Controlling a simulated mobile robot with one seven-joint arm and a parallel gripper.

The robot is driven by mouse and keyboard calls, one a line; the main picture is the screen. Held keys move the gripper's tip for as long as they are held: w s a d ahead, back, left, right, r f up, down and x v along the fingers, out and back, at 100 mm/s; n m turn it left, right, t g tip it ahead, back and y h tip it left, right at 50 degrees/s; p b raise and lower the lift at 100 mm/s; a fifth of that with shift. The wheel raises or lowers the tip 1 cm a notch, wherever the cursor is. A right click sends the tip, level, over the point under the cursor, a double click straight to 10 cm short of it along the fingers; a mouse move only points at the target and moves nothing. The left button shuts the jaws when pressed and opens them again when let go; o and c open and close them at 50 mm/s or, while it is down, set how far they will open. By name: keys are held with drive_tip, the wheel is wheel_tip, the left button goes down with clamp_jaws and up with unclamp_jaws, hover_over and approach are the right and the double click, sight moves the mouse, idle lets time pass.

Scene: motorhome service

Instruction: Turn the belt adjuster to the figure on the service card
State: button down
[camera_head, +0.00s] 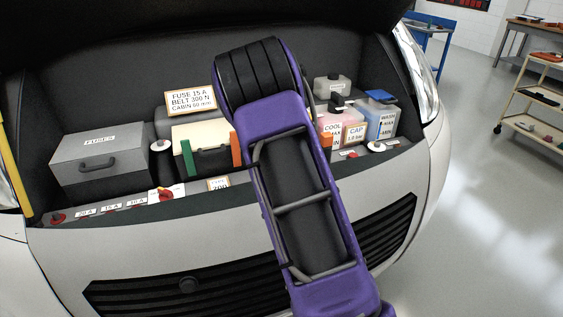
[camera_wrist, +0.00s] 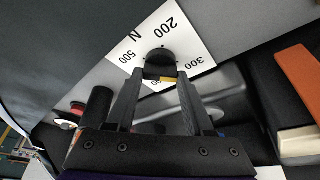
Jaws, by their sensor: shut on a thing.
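The service card (camera_head: 191,100) stands at the back of the engine bay and reads "FUSE 15 A, BELT 300 N, CABIN 80 mm". In the wrist view, the belt adjuster (camera_wrist: 159,58) is a dark round knob on a white dial plate (camera_wrist: 146,38). The plate shows 500 to its left, 200 above and 300 to its right. My gripper (camera_wrist: 161,76) is shut on the knob, one finger on each side. A small yellow mark shows between the fingers, just below the knob; its exact pointing is partly hidden. My arm hides the adjuster in the head view.
A grey fuse box (camera_head: 98,160) stands at the left of the bay. A battery with green and orange ends (camera_head: 207,162) is beside my arm. Coolant and washer tanks (camera_head: 381,122) stand at the right. A trolley (camera_head: 540,97) stands on the floor beyond.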

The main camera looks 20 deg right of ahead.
idle(0.3)
drive_tip(key=shift+c, duration=1.4)
unclamp_jaws()
drive_tip(key=p+v, duration=0.1)
drive_tip(key=v, duration=1.6)
drive_tip(key=shift+r, duration=0.25)
drive_tip(key=shift+s+a, duration=0.1)
